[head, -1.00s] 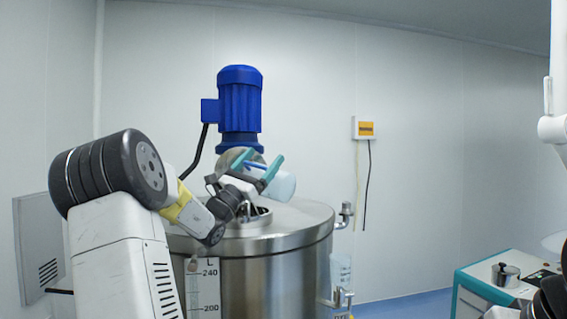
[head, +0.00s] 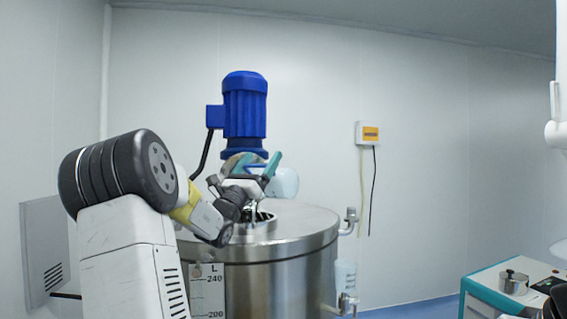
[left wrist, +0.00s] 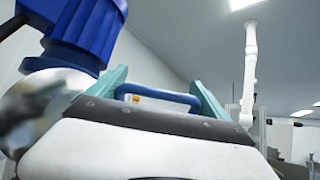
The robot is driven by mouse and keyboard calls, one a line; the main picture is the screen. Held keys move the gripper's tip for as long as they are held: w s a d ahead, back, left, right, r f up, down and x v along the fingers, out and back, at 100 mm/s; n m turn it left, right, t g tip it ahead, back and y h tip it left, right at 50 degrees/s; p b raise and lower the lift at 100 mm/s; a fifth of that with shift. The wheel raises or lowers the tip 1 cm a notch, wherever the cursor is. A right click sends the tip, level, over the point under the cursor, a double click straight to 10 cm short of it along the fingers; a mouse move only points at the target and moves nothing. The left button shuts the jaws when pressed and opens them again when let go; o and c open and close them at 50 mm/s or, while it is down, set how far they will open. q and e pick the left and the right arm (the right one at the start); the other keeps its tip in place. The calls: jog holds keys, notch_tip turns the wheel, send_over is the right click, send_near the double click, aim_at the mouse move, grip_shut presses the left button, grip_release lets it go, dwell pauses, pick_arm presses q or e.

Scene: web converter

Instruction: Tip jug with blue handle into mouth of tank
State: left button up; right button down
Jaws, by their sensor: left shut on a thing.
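My left gripper (head: 259,165), with teal fingers, is shut on the blue handle (head: 254,169) of the jug. The jug (head: 285,183) has a pale, whitish body that shows to the right of the fingers, tilted, above the tank top. Its opening cannot be made out. The left wrist view shows the blue handle (left wrist: 158,97) between the two teal fingers. The steel tank (head: 285,275) stands below, and its mouth (head: 262,218) is partly hidden by my gripper and wrist. My right gripper's fingers are not in view.
A blue motor (head: 244,108) rises behind my left gripper, with a rounded metal part below it. A valve pipe (head: 350,220) stands at the tank's right rim. A teal and white cabinet (head: 490,290) with a small metal pot (head: 513,282) is at lower right.

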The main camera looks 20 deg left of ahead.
pick_arm(q)
jog(key=shift+w+a+r+n+t+y, duration=0.15)
jog(key=shift+a+n+y, duration=0.25)
jog(key=shift+n+y, duration=0.5)
jog(key=shift+w+a+r+n+t+y, duration=0.15)
jog(key=shift+a+n+y, duration=0.25)
jog(key=shift+n+y, duration=0.45)
jog(key=shift+w+a+r+n+y, duration=0.1)
jog(key=shift+a+r+n+y, duration=0.25)
jog(key=shift+n+y, duration=0.55)
jog(key=shift+w+a+r+n+y, duration=0.1)
jog(key=shift+a+n+y, duration=0.25)
jog(key=shift+n+y, duration=0.3)
jog(key=shift+w+a+f+n+y, duration=0.1)
jog(key=shift+a+n+y, duration=0.35)
jog(key=shift+n, duration=0.35)
jog(key=shift+w+a+r+n+y, duration=0.1)
jog(key=shift+a+n+y, duration=0.2)
jog(key=shift+n+y, duration=0.35)
